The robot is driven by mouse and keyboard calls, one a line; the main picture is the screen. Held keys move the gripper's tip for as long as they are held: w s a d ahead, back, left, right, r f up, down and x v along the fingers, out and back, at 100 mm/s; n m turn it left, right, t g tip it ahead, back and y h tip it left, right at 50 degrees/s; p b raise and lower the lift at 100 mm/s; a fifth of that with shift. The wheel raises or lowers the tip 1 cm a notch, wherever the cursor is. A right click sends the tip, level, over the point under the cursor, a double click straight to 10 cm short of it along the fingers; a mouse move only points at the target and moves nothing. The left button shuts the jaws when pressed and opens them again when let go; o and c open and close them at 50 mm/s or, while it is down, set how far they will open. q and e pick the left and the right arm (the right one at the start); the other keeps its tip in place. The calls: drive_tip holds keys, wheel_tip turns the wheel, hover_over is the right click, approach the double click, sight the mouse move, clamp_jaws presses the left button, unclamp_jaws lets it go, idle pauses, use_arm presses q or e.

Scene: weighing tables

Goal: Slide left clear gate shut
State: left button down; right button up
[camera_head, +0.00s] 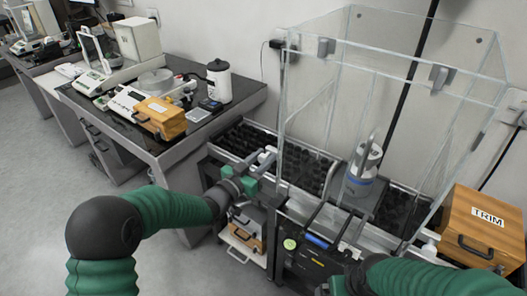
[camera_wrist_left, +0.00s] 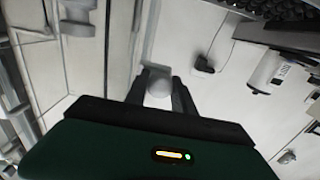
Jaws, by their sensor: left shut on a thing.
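A tall clear-walled box (camera_head: 395,62) stands over the weighing bench at the right of the head view. Its left clear gate (camera_head: 305,112) is the pane on the left side; how far it stands open is hard to tell. My left gripper (camera_head: 266,158) is at the lower front edge of that side. In the wrist view the left gripper (camera_wrist_left: 158,92) is shut on a pale rounded knob (camera_wrist_left: 158,86), which looks like the gate's handle.
A wooden box marked TRIM (camera_head: 483,228) is at the right. A dark bench (camera_head: 240,98) at the left carries balances, a wooden box (camera_head: 160,117) and a white canister (camera_head: 219,82). Black ridged trays (camera_head: 245,140) flank the clear box. Floor at left is free.

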use_arm(q)
wheel_tip(320, 180, down, 4)
drive_tip(key=shift+f+b, duration=0.25)
drive_tip(key=shift+b, duration=0.6)
use_arm(e)
drive_tip(key=x, duration=0.2)
drive_tip(key=shift+s+f, duration=0.25)
drive_tip(key=shift+f, duration=0.15)
use_arm(q)
drive_tip(key=shift+s, duration=0.1)
drive_tip(key=c, duration=1.4)
unclamp_jaws()
drive_tip(key=shift+f, duration=0.1)
drive_tip(key=shift+o, duration=0.2)
drive_tip(key=shift+a, duration=0.1)
drive_tip(key=p+v, duration=0.2)
drive_tip(key=v, duration=1.4)
drive_tip(key=shift+s+a, duration=0.25)
drive_tip(key=shift+s, duration=0.05)
use_arm(e)
drive_tip(key=shift+w+v, duration=0.2)
drive_tip(key=shift+v, duration=0.75)
